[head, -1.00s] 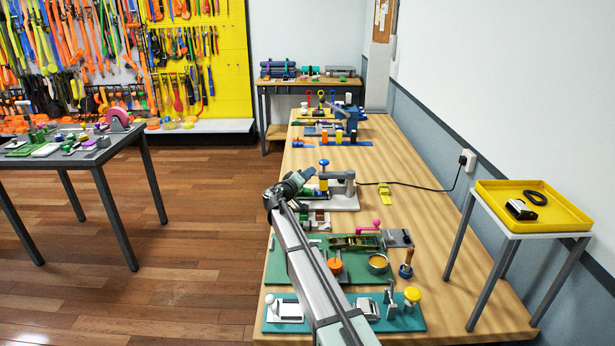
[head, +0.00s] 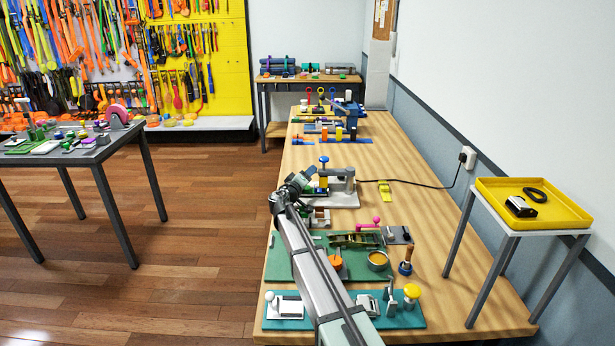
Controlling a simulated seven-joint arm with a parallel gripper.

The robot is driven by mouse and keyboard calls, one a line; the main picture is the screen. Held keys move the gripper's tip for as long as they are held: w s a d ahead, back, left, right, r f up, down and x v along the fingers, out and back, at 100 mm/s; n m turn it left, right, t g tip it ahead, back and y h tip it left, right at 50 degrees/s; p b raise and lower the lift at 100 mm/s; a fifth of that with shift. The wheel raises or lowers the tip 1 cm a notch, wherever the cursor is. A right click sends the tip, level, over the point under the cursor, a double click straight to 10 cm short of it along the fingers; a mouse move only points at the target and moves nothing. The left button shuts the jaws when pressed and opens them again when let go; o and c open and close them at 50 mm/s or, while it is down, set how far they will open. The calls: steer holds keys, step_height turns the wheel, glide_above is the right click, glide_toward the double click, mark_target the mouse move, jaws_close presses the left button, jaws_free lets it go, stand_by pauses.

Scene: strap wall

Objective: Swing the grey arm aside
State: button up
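The grey arm (head: 338,172) is a short horizontal bar on a grey post at the right of a pale base plate (head: 345,200). It reaches left toward a yellow and blue upright piece with a blue knob (head: 323,160) above it. My gripper (head: 303,180) is just left of this fixture, close to the yellow and blue piece. Whether it touches anything there cannot be told. Its fingers are too small and dark to show if they are open or shut. My own arm hides part of the plate's left side.
A green board (head: 300,262) and a teal board (head: 402,318) with several fittings lie nearer on the wooden bench (head: 450,290). A black cable (head: 430,186) runs from the fixture to a wall socket. A yellow tray (head: 575,222) stands at the right.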

steer(key=v, duration=1.3)
steer(key=shift+s+a, duration=0.25)
steer(key=shift+s, duration=0.1)
